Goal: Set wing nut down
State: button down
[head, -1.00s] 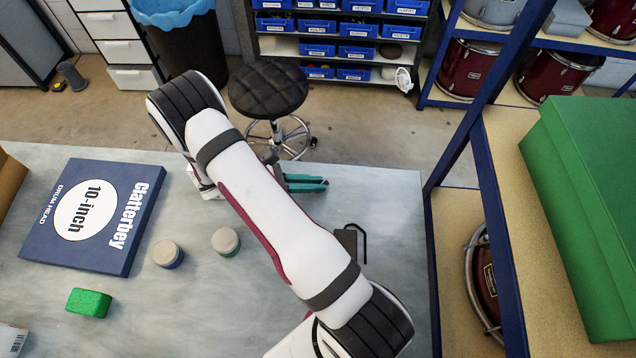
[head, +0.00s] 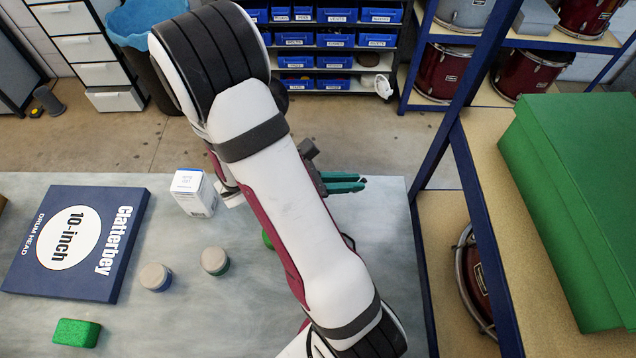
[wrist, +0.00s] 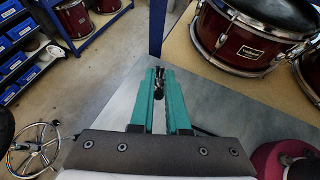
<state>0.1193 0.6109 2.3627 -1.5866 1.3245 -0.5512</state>
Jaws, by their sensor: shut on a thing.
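My gripper (head: 343,182) has teal fingers and is over the far right part of the grey bench (head: 385,215) in the head view. In the wrist view the fingers of my gripper (wrist: 160,88) are closed on a small dark metallic wing nut (wrist: 158,82) at the tips. The wing nut is too small to make out clearly in the head view. I cannot tell the gap between it and the bench top.
A blue shelf rack (head: 470,190) stands right of the bench, with a red drum (wrist: 250,42) on it in the wrist view. A drum head box (head: 75,242), a white carton (head: 194,192), two round tins (head: 155,277) (head: 215,261) and a green block (head: 76,332) lie left of my arm.

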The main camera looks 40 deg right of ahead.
jog(key=shift+s+d+r, duration=0.15)
jog(key=shift+s, duration=0.1)
jog(key=w+a+n+t+h, duration=0.1)
jog(key=w+a+n+t, duration=0.4)
jog(key=w+a, duration=0.35)
jog(key=n+t+y, duration=0.8)
jog(key=n+t, duration=0.3)
jog(key=n, duration=0.2)
send_over(133, 346)
notch_tip(133, 346, down, 6)
jog(key=shift+w+d+f, duration=0.1)
jog(key=shift+d+f, duration=0.05)
jog(key=shift+f, duration=0.1)
jog(key=shift+a+f, duration=0.2)
jog(key=shift+f, duration=1.9)
jog(key=shift+f+h, duration=0.1)
jog(key=shift+h, duration=0.2)
